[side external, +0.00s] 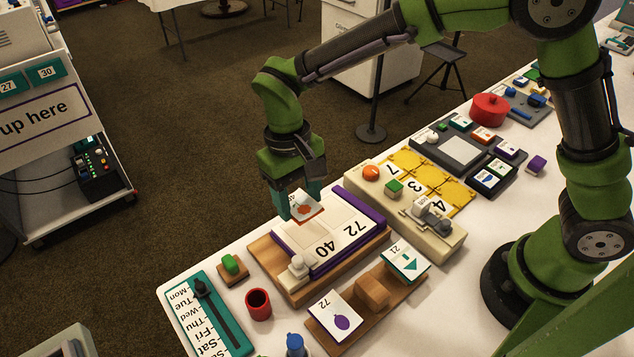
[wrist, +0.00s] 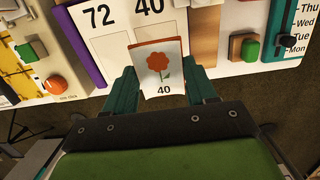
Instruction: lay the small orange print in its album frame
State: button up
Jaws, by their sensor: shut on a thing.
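The album (side external: 300,231) has white pages with outlined frames marked 72 and 40, and a purple cover edge. The card appears raised near the album's far edge. In the wrist view it covers part of the frame marked 40 (wrist: 150,30), while the frame marked 72 (wrist: 113,44) looks empty.
A wooden rack (side external: 375,315) in front holds a plum card marked 72 and a teal card marked 21. A white knob (side external: 298,268) stands at the album board's corner. A red cup (side external: 258,304), day slider board (side external: 208,310) and cream number board (side external: 445,240) lie around.

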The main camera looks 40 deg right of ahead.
jog(key=shift+s+f, duration=0.2)
jog(key=shift+f, duration=1.1)
jog(key=shift+s+f, duration=0.2)
jog(key=shift+f, duration=1.1)
jog(key=o, duration=1.1)
notch_tip(320, 180, up, 17)
jog(key=w, duration=0.2)
jog(key=shift+w, duration=0.2)
jog(key=shift+f, duration=0.15)
jog(key=s+d+r+m+t+y, duration=0.1)
jog(key=s+d+t, duration=0.3)
jog(key=d, duration=0.6)
jog(key=s+d+r+m+t+y, duration=0.1)
jog(key=s+d+r+m+t, duration=0.1)
jog(key=s+d, duration=0.7)
jog(key=d+m+t, duration=0.1)
jog(key=t, duration=0.1)
jog(key=shift+s+d+r+t, duration=0.2)
jog(key=shift+d+r+t, duration=0.1)
jog(key=shift+t, duration=0.1)
